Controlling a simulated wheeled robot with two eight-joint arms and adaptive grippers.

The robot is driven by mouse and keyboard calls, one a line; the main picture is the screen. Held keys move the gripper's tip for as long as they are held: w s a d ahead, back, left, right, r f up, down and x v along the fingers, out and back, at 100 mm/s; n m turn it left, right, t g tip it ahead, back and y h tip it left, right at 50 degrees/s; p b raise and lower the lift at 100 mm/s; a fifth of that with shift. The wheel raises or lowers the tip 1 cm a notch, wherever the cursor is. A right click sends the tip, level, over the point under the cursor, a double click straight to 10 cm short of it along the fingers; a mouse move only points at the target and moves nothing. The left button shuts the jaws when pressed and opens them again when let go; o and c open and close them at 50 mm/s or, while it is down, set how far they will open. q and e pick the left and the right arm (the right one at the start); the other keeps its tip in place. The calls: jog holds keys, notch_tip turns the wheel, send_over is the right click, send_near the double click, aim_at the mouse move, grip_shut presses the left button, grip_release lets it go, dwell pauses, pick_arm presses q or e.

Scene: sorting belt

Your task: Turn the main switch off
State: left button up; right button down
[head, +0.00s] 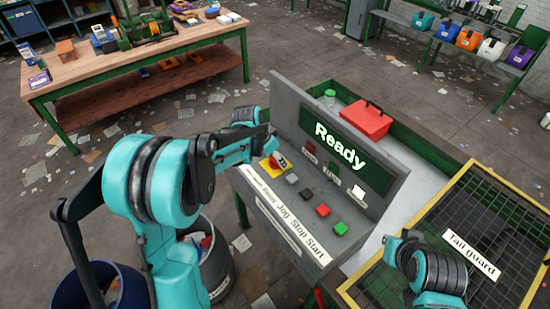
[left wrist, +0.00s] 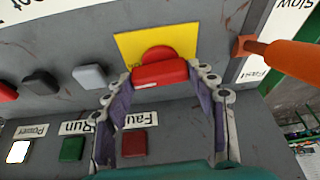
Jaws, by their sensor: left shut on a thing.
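The main switch is a red knob on a yellow plate, near the left end of the grey control panel (head: 386,211). In the left wrist view the red knob (left wrist: 160,73) sits between the two fingers, with the yellow plate (left wrist: 130,46) behind it. My left gripper (head: 277,161) is shut on the knob; in the head view it partly covers it. The panel display (head: 342,146) reads "Ready". The white Power lamp (left wrist: 17,152) is lit; the Run lamp (left wrist: 72,148) and Fault lamp (left wrist: 134,144) look dark. My right arm is at lower right, its fingers not visible.
Black, grey, red and green buttons (head: 340,228) line the panel to the right of the switch. An orange lever (left wrist: 285,57) by "Slow" and "Fast" labels stands close to my left gripper. The yellow-framed tail guard (head: 345,290) is at right. Bins stand below left.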

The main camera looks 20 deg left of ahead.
pick_arm(q)
jog(key=n+y+b, duration=0.1)
jog(key=n, duration=0.2)
jog(key=shift+d+t, duration=0.15)
jog(key=shift+t, duration=0.25)
jog(key=n+y, duration=0.1)
jog(key=n, duration=0.1)
jog(key=n+y+b, duration=0.1)
jog(key=n, duration=0.2)
jog(key=shift+w+d+n, duration=0.1)
jog(key=shift+d+n, duration=0.05)
jog(key=shift+n, duration=0.15)
jog(key=n+y, duration=0.1)
jog(key=n, duration=0.1)
jog(key=n+y, duration=0.1)
jog(key=n, duration=0.1)
jog(key=shift+w+g+b, duration=0.1)
jog(key=shift+g+b, duration=0.2)
jog(key=shift+b, duration=0.05)
jog(key=shift+n+g+y, duration=0.5)
jog(key=shift+n, duration=1.6)
jog(key=o, duration=1.2)
jog(key=shift+c, duration=0.2)
jog(key=shift+d, duration=0.1)
jog(key=shift+r, duration=0.1)
jog(key=v, duration=1.2)
